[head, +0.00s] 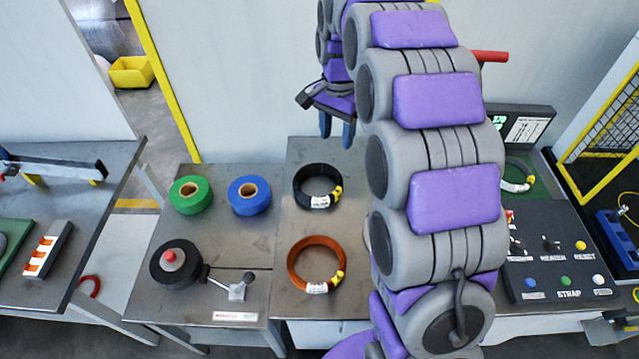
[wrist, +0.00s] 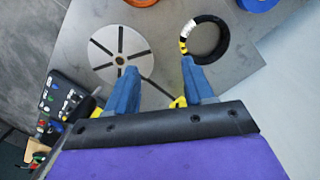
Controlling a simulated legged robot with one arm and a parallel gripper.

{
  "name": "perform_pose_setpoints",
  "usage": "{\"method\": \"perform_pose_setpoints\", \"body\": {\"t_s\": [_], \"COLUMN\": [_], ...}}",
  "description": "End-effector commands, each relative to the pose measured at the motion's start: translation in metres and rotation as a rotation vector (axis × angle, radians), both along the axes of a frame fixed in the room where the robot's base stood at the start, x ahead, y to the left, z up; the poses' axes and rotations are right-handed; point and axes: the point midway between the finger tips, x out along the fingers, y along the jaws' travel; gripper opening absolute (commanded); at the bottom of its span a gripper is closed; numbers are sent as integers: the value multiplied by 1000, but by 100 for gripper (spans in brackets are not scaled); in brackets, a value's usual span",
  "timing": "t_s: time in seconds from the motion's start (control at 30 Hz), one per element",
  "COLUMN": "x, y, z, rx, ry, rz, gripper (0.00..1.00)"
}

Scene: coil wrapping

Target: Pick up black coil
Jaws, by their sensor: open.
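The black coil (head: 317,186) lies flat on the metal table, with a white label and a yellow tag on its right and lower side. It also shows in the wrist view (wrist: 222,42) at the upper right, just beyond the right fingertip. My gripper (head: 337,130) hangs above the table's back edge, behind the coil. In the wrist view my gripper (wrist: 158,72) has its two blue fingers apart with nothing between them. The coil looks apart from the fingers, though the right fingertip overlaps its edge in the picture.
An orange coil (head: 316,263) lies in front of the black one. Green (head: 189,195) and blue (head: 250,195) tape rolls and a black roll dispenser (head: 176,264) stand to the left.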

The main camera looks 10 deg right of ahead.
Motion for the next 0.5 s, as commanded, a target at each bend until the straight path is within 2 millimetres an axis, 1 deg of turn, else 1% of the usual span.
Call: {"method": "perform_pose_setpoints", "body": {"t_s": [0.03, 0.1, 0.27, 0.3, 0.5], "x": [14, 31, 68, 77, 117], "y": [3, 6, 11, 11, 4], "z": [-4, -9, -22, -25, -47], "rx": [-5, -11, -22, -23, -28], "ry": [1, -2, -12, -16, -22], "rz": [-30, -77, -187, -215, -353], "gripper": [52, 52, 52, 52, 52]}}
